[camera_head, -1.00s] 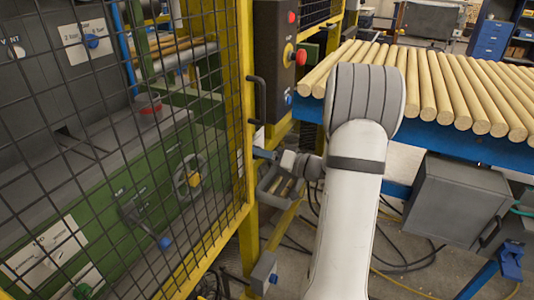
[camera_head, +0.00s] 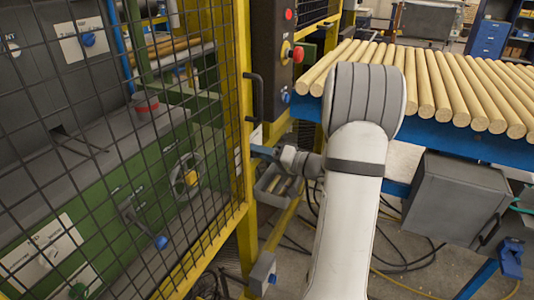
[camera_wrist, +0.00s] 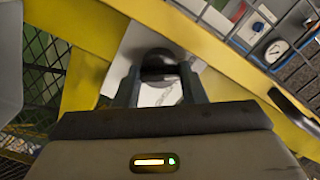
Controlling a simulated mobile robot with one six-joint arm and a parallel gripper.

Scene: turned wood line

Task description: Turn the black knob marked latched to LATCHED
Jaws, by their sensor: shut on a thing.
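The black knob (camera_wrist: 158,62) is in the upper middle of the wrist view, on a pale plate (camera_wrist: 131,45) fixed to a yellow frame post. Small marks show on the plate, but I cannot read them. My gripper (camera_wrist: 160,78) is shut on the knob, with one finger on each side of it. The fingers and palm hide part of the knob and plate. In the head view my gripper (camera_head: 262,152) reaches left to the yellow post beside the mesh guard. The knob is hidden there.
A mesh guard (camera_head: 120,150) in a yellow frame (camera_head: 246,215) stands at left, with a black handle (camera_head: 254,97) above my gripper. A conveyor of wooden rods (camera_head: 440,85) is at right. A grey box (camera_head: 455,205) hangs below it. Cables lie on the floor.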

